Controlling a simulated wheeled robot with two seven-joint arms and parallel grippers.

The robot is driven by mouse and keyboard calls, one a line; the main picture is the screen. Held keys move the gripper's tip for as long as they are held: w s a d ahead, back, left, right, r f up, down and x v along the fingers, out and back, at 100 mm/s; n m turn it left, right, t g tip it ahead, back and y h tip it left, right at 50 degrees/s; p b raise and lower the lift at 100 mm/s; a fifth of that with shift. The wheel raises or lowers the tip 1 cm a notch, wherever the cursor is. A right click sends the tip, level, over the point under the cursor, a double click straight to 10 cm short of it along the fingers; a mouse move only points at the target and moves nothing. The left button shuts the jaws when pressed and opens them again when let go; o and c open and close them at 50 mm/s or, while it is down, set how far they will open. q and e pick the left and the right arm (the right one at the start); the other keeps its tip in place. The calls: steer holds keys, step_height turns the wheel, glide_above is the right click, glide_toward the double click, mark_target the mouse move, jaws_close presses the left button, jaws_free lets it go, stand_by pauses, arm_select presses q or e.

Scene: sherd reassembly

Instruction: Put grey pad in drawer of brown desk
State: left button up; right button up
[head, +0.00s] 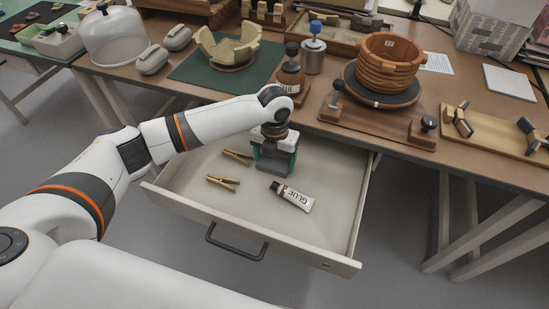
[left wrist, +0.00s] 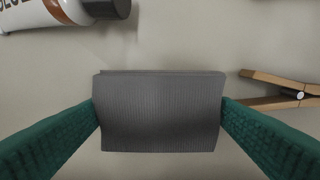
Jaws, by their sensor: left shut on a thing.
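The brown desk (head: 300,115) has its drawer (head: 235,221) pulled open. My left gripper (head: 273,166) reaches down into the drawer and is shut on the grey pad (head: 273,160). In the left wrist view the ribbed grey pad (left wrist: 160,112) sits between my two green fingers (left wrist: 160,120), over the pale drawer floor. I cannot tell whether the pad touches the floor. My right gripper is not in view.
In the drawer lie a glue tube (head: 292,196) and two wooden clothespins (head: 222,182) (head: 238,156), all apart from the pad. The drawer's right and front parts are clear.

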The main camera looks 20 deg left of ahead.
mark_target(275, 161)
arm_select(q)
steer(key=o, duration=1)
steer(key=shift+r, duration=0.25)
step_height(275, 161, up, 12)
steer(key=p, duration=0.2)
steer(key=shift+f, duration=0.15)
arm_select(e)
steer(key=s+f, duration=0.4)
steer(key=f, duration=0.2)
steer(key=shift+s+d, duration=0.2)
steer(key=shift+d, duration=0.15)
